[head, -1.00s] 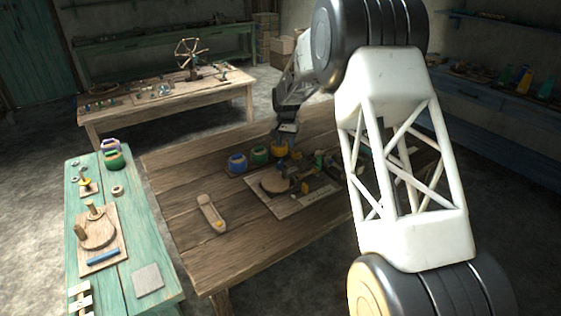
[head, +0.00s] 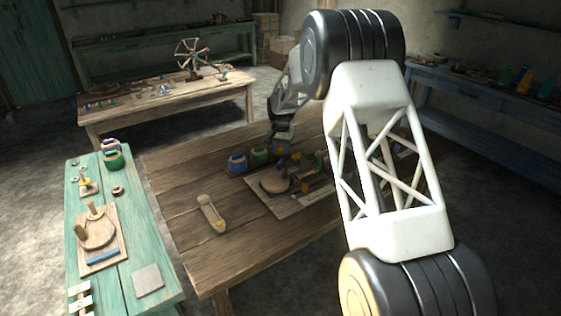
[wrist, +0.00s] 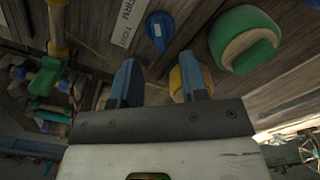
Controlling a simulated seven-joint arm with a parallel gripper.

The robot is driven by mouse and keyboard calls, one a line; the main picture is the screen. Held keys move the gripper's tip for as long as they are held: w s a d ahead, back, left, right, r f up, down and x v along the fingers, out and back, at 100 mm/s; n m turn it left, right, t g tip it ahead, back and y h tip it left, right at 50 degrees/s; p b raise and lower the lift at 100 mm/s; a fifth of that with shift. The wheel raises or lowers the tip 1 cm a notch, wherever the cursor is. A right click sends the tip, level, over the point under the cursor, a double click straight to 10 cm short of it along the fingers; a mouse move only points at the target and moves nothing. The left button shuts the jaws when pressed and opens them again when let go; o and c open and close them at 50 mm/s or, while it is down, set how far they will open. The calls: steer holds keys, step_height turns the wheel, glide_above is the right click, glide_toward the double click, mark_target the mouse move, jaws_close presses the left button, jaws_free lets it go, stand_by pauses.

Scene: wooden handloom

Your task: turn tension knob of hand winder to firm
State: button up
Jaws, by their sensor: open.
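In the wrist view a blue knob (wrist: 158,31) with a pale pointer line sits beside a pale label plate (wrist: 124,22) reading FIRM and TIGHT. The knob is ahead of my gripper (wrist: 160,78), whose two blue-grey fingers are apart with nothing clearly held between them. The knob appears clear of the fingertips. In the head view my gripper (head: 279,146) hangs over the far side of a board (head: 288,208) with a round wooden disc (head: 274,181) on the brown table. I cannot make out the knob in that view.
A green pot (wrist: 246,40) stands right of the knob, and a yellow one (wrist: 178,84) is partly behind the right finger. Blue (head: 237,164) and green (head: 259,157) pots stand left of my gripper. A wooden shuttle-like piece (head: 211,213) lies on the table's clear left part.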

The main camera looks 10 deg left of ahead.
mark_target(281, 160)
steer(key=shift+f, duration=3.05)
jaws_close()
